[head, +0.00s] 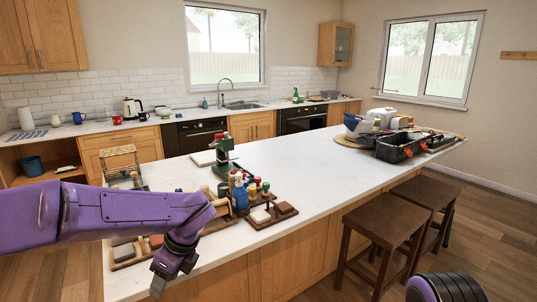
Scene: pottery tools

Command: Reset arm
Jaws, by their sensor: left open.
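My left arm reaches in from the left, purple with a dark wrist. My left gripper (158,287) points down at the front edge of the white island counter (310,185). It is open, and I see nothing between its fingers. It hangs just in front of the wooden tray (124,262) with blocks on it. A dark and purple part of my own body shows at the bottom right. My right gripper does not show.
Near my left arm stand a green device (223,150), small bottles, a wooden board with blocks (271,214) and a small wooden rack (119,158). A black toolbox (399,146) sits at the far right. The counter's middle is clear. Two brown stools (385,222) stand in front.

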